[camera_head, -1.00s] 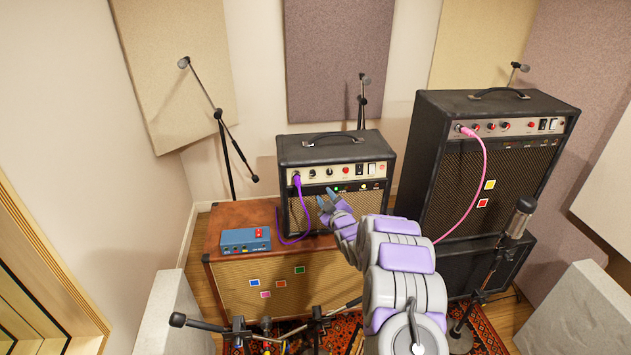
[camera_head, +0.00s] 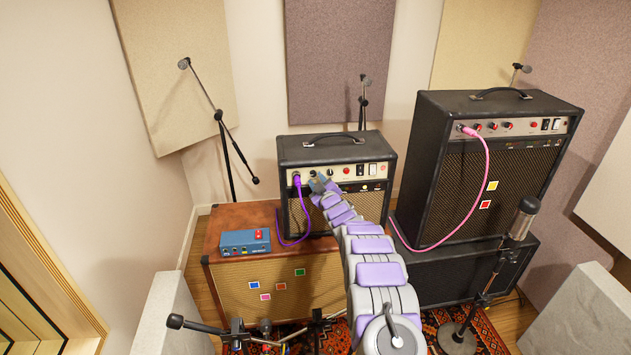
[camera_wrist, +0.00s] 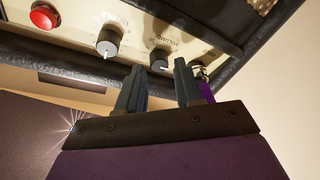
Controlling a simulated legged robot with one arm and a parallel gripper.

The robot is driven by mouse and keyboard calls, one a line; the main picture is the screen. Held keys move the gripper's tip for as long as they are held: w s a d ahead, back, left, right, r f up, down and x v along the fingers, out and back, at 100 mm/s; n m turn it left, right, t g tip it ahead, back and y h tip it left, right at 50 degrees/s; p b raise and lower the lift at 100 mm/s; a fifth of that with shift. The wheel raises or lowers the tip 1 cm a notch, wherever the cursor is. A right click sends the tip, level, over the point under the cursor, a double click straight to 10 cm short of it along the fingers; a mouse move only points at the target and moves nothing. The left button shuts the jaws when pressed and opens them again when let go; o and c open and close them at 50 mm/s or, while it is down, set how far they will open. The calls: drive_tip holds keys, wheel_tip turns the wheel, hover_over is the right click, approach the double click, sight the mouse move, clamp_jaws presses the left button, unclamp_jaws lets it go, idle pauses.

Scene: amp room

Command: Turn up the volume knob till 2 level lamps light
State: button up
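The small black amp (camera_head: 340,150) stands on the brown cabinet, with a cream control panel (camera_head: 350,172) of small knobs across its front. My gripper (camera_head: 317,180) is at the panel's left part, just right of the purple cable's plug (camera_head: 297,180). In the wrist view, my gripper (camera_wrist: 160,78) is open, its two dark fingers apart. A dark knob (camera_wrist: 160,60) sits between and just beyond the fingertips; contact is not clear. Another knob (camera_wrist: 108,42) and a red button (camera_wrist: 43,16) lie left.
A blue pedal (camera_head: 245,240) rests on the brown cabinet (camera_head: 225,215). A larger amp (camera_head: 470,150) with a pink cable (camera_head: 470,205) stands right. A microphone stand (camera_head: 485,290) is at front right; another low stand (camera_head: 235,330) is at front left.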

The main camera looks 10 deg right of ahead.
drive_tip(key=shift+w+f, duration=0.1)
drive_tip(key=shift+w, duration=0.5)
drive_tip(key=shift+w+a+r, duration=0.1)
drive_tip(key=shift+w+r, duration=0.1)
drive_tip(key=shift+w, duration=0.1)
drive_tip(key=shift+w+a, duration=0.1)
drive_tip(key=shift+f, duration=0.1)
clamp_jaws()
